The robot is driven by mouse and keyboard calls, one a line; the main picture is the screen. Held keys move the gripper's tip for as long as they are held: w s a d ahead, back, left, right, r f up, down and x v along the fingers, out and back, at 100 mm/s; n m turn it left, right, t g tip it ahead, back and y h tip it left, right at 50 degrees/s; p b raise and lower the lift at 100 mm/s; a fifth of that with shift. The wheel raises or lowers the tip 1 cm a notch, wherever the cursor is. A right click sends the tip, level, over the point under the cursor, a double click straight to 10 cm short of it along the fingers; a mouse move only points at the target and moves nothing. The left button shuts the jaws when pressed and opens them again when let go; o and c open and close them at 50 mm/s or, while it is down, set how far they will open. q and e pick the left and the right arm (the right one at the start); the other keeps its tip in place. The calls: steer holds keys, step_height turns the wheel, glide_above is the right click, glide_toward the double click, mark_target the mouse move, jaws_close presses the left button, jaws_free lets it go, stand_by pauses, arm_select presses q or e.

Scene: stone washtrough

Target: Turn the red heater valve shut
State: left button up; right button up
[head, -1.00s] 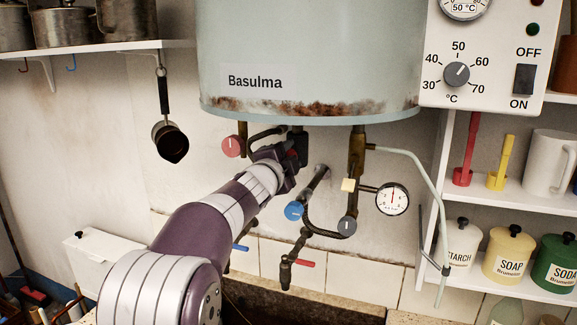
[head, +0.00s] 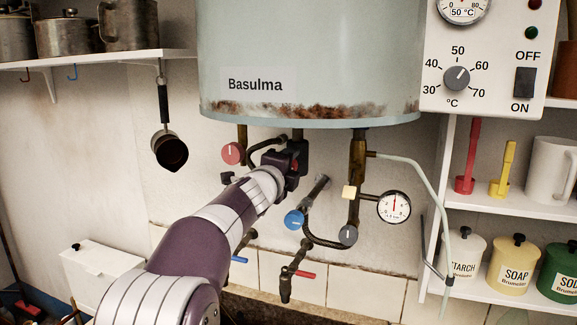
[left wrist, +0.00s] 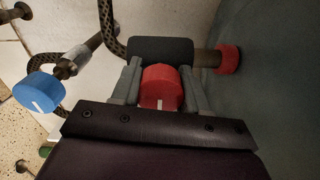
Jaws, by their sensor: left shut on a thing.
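In the left wrist view the red heater valve (left wrist: 160,84) is a round red knob with a white mark near its lower edge. It sits between the two grey fingers of my left gripper (left wrist: 160,97), which are shut on it from both sides. In the head view my left gripper (head: 294,166) is under the grey Basulma heater (head: 310,75), in front of a dark pipe fitting. Only a small bit of red shows there; the gripper hides most of the knob. My right gripper is not in view.
Another red knob (head: 232,153) hangs just left of the gripper. A blue knob (head: 294,220), a grey knob (head: 348,235) and a dial gauge (head: 394,207) are to the right. A hanging ladle (head: 170,152) and shelf jars (head: 512,265) stand farther off.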

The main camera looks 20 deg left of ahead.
arm_select(q)
steer(key=shift+r, duration=0.2)
steer(key=o, duration=1.1)
steer(key=shift+c, duration=0.2)
steer(key=shift+s+d, duration=0.1)
steer(key=shift+f, duration=0.1)
steer(key=shift+s, duration=0.15)
steer(key=s+b, duration=0.1)
steer(key=s, duration=1.1)
steer(key=shift+s+d+b, duration=0.2)
steer(key=shift+d+b, duration=0.15)
